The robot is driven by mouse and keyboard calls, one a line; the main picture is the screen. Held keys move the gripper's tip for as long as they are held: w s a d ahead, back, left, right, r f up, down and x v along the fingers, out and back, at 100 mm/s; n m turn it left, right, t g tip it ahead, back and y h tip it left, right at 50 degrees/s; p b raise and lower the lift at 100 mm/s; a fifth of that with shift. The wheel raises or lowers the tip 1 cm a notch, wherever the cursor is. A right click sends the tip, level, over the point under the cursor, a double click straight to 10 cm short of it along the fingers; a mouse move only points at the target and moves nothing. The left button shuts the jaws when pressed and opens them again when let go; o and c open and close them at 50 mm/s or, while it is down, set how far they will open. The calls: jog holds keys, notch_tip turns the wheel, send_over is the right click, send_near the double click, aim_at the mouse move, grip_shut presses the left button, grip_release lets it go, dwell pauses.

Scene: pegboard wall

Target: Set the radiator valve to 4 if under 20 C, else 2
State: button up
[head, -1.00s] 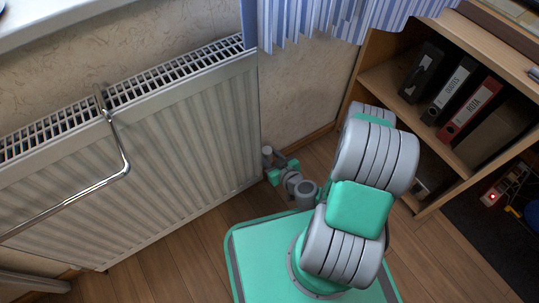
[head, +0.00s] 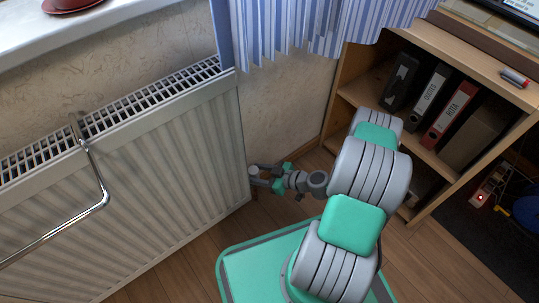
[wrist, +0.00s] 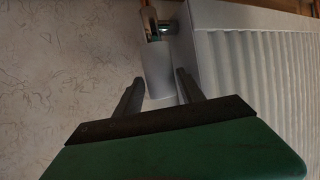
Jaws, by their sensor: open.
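The radiator valve's plain white cylindrical head (wrist: 157,72) shows in the wrist view, beside the radiator's edge, with a copper-coloured pipe and metal fitting at its far end. In the head view the head (head: 254,171) is a small pale knob at the radiator's right edge. My gripper (wrist: 158,84) is open, its two dark fingers on either side of the valve head; I cannot tell whether they touch it. In the head view my gripper (head: 263,177) is at the valve. No scale number is legible on the valve. No temperature reading is visible.
The white radiator (head: 130,180) stands left of my gripper, with a chrome rail (head: 97,185) on its front. A striped curtain (head: 300,25) hangs above. A wooden shelf with binders (head: 448,115) stands right. A red saucer (head: 72,4) sits on the windowsill.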

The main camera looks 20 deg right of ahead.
jog(key=n+g, duration=0.1)
jog(key=n+g+y+b, duration=0.1)
jog(key=y+b, duration=0.1)
jog(key=shift+w+d+f+n+g, duration=0.2)
jog(key=shift+w+f+n+g, duration=0.05)
jog(key=shift+f+n+g, duration=0.15)
jog(key=s+d+r+g+p, duration=0.1)
jog(key=s+d+r+p, duration=0.2)
jog(key=d+r, duration=0.25)
jog(key=a+r+m+g+h, duration=0.2)
jog(key=r+g+h, duration=0.1)
jog(key=r, duration=0.4)
jog(key=a+r+m+g+h, duration=0.2)
jog(key=r+h, duration=0.1)
jog(key=r, duration=0.4)
jog(key=s+a+r+m+h+p, duration=0.1)
jog(key=s+r+m+h, duration=0.3)
jog(key=s+r, duration=0.6)
jog(key=a+r+m, duration=0.1)
jog(key=m, duration=0.1)
jog(key=shift+s+r+m+t+h+p, duration=0.3)
jog(key=shift+m+h+p, duration=0.05)
jog(key=shift+m+h, duration=0.05)
